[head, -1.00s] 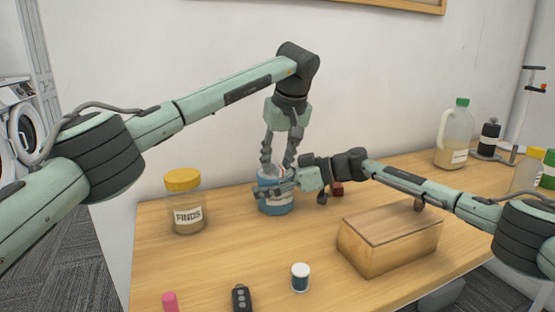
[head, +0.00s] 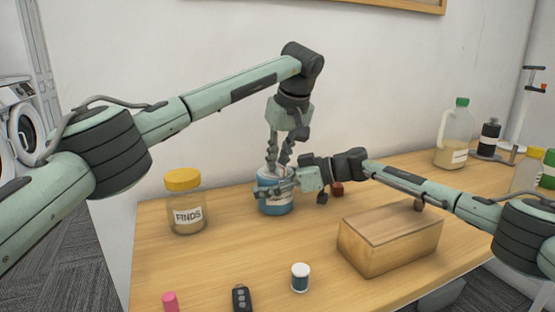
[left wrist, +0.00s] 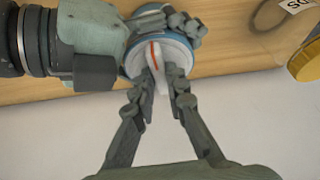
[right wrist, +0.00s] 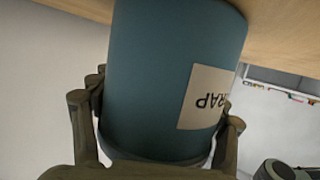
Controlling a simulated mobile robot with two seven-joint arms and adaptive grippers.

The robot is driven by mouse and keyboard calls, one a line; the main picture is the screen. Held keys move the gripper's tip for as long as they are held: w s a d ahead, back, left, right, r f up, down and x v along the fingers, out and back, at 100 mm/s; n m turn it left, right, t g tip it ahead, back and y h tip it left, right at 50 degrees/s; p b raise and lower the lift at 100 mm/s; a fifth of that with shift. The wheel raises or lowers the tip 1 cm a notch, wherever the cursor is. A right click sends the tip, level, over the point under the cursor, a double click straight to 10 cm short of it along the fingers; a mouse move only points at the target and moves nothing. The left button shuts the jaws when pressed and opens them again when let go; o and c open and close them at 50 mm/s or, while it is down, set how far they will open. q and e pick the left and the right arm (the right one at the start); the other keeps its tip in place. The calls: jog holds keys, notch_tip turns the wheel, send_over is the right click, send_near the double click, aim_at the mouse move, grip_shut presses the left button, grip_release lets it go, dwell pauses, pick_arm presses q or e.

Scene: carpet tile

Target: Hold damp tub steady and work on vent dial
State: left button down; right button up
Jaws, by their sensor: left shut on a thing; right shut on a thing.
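The damp tub (head: 276,209) is a blue, round container standing upright on the wooden table near the wall. It fills much of the right wrist view (right wrist: 155,80), with a pale label partly reading "RAP". My right gripper (head: 273,190) is shut around the tub's side from the right. The vent dial (left wrist: 152,55) is a white raised grip with a red line, on the tub's top in the left wrist view. My left gripper (head: 279,171) points down from above with its fingers shut on the dial. The fingers partly hide the dial.
A yellow-lidded "FINDS" jar (head: 185,205) stands left of the tub. A wooden box (head: 388,240) lies to the right, under my right arm. A small white-lidded jar (head: 300,278), a dark remote (head: 241,299) and a pink item (head: 170,302) are in front.

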pick_arm(q)
jog(key=shift+w+d+n+g+y, duration=0.15)
jog(key=shift+n+g+y, duration=0.2)
jog(key=shift+n, duration=0.85)
jog(key=shift+w+d+n+g+y, duration=0.15)
jog(key=shift+n+g+y, duration=0.15)
jog(key=shift+n, duration=0.9)
jog(key=shift+s, duration=0.1)
jog(key=c, duration=1.5)
grip_release()
jog(key=shift+c, duration=0.2)
jog(key=shift+a, duration=0.1)
